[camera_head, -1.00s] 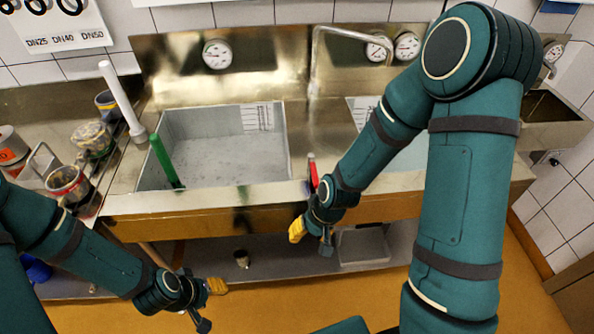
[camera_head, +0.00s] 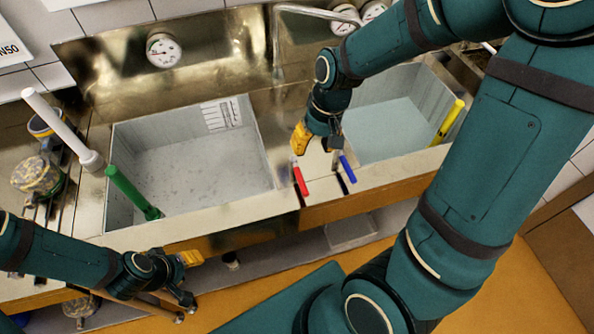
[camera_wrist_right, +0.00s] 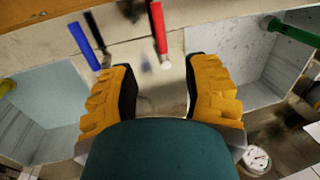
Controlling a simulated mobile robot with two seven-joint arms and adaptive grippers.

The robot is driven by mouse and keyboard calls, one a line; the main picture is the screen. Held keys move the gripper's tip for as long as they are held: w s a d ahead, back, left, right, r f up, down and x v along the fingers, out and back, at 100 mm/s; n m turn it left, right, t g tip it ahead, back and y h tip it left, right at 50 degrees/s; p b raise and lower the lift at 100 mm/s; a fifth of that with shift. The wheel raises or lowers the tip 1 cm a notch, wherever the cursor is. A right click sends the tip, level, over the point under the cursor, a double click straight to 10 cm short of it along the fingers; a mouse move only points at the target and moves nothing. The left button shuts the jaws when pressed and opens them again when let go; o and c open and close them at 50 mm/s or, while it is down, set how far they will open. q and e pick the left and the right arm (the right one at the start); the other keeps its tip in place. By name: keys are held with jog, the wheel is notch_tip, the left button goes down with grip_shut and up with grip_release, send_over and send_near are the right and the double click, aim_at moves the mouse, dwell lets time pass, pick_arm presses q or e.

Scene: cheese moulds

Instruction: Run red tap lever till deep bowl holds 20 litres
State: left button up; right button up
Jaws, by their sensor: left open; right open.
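The red tap lever (camera_head: 300,180) stands at the front edge of the counter between the two basins. My right gripper (camera_head: 318,142) is open just behind and above it. In the right wrist view the red lever (camera_wrist_right: 158,32) lies ahead of the open fingers (camera_wrist_right: 160,85), apparently untouched. The left basin (camera_head: 265,145) has a speckled grey floor and a marked scale on its back wall. The right basin (camera_head: 425,85) has a smooth pale blue-green surface inside. I cannot tell which is the deep bowl. My left gripper (camera_head: 188,278) is open and empty before the counter.
A blue lever (camera_head: 347,166) stands right of the red one. A bent spout pipe (camera_head: 277,45) rises behind. A green tube (camera_head: 133,192) is in the left basin and a yellow tube (camera_head: 447,122) in the right. A gauge (camera_head: 163,50) is on the back panel.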

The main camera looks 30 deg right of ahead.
aim_at(302, 181)
jog(key=f, duration=0.4)
jog(key=a+f+b, duration=0.1)
jog(key=f, duration=0.3)
jog(key=a+f+b, duration=0.1)
jog(key=f, duration=0.4)
jog(key=shift+w+a, duration=0.1)
jog(key=shift+a, duration=0.15)
jog(key=shift+r, duration=0.1)
grip_shut()
